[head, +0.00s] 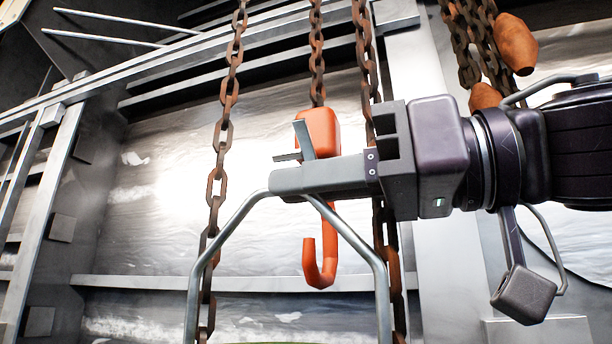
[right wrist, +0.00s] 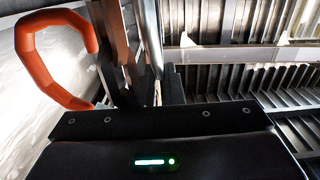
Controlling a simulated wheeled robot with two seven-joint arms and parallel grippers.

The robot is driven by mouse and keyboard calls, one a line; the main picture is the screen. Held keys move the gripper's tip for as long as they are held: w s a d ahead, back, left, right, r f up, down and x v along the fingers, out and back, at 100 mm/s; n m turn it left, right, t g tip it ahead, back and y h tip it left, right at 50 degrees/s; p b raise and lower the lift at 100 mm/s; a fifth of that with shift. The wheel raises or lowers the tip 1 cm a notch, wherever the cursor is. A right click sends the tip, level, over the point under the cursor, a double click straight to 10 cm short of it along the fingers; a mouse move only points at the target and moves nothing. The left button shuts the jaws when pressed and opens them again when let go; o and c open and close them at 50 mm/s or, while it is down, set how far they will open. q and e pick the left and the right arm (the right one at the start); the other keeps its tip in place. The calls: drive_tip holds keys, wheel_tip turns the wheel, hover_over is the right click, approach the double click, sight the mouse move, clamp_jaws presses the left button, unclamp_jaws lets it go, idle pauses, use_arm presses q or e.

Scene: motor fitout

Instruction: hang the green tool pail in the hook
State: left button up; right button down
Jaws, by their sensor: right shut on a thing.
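The orange-red hook (head: 321,279) hangs from a rusty chain in the middle of the head view, its opening facing up and left. My right gripper (head: 287,175) comes in from the right and is shut on the grey wire handle (head: 222,232) of the green tool pail (head: 280,342). Only a sliver of the pail's green shows at the bottom edge. In the head view the gripper and handle top cover part of the hook's shank, above its curve; I cannot tell the depth gap. The hook also shows at the left of the right wrist view (right wrist: 31,62). My left gripper is out of view.
Rusty chains hang left (head: 222,130) and right (head: 367,75) of the hook. More chains with orange-brown weights (head: 515,45) hang at the upper right. A grey metal frame and panels stand behind.

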drive_tip(key=w+d+f, duration=0.1)
drive_tip(key=w+f, duration=0.1)
drive_tip(key=w, duration=0.3)
drive_tip(key=w+d+f+b, duration=0.1)
drive_tip(key=w+d+f, duration=0.1)
drive_tip(key=w, duration=0.2)
drive_tip(key=shift+w+f, duration=0.35)
idle(1.1)
drive_tip(key=shift+f, duration=0.1)
idle(0.5)
